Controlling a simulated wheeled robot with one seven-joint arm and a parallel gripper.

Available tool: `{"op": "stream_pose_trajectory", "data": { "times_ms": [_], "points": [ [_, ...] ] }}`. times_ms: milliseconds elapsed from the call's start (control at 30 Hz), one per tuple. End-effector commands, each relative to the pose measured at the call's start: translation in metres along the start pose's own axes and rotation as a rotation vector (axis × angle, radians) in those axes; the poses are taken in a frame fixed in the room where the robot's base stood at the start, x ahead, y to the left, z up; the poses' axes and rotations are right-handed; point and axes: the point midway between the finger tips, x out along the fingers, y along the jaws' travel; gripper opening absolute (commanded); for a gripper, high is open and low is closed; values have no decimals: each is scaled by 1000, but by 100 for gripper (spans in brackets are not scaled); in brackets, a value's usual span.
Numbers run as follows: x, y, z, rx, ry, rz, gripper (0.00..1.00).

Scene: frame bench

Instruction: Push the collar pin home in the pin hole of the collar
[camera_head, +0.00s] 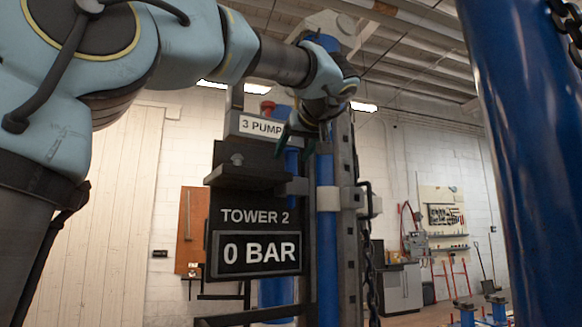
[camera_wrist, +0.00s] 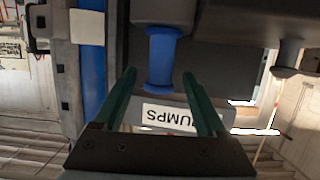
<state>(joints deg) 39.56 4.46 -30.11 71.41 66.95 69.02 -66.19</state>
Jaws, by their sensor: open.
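I cannot pick out the collar pin or its pin hole with certainty. A pale block (camera_head: 352,200) clamps around the blue rod on the tower and may be the collar. My gripper (camera_wrist: 158,74) is open, with its two green fingers apart in the wrist view. A blue spool-shaped piece (camera_wrist: 161,50) shows between and beyond the fingers; I cannot tell whether they touch it. In the head view, my gripper is beside the sign marked 3 PUMP (camera_head: 260,127), its fingers partly hidden by my wrist.
The tower's blue rod (camera_head: 327,240) and dark post (camera_head: 345,150) stand close to my wrist. A grey shelf (camera_head: 240,178) with a small knob sits above the board reading TOWER 2, 0 BAR (camera_head: 256,250). A large blue column (camera_head: 520,160) and chain stand at the right.

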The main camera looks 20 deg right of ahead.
Motion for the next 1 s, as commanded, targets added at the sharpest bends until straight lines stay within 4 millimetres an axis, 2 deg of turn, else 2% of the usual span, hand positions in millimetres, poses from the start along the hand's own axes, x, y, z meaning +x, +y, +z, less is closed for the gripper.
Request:
{"op": "stream_pose_trajectory", "data": {
  "times_ms": [167,433,1000],
  "points": [
    [19,0,-1,1,0,-1,74],
    [21,0,0,1,0,1,72],
    [21,0,0,0,0,1,8]
  ]
}}
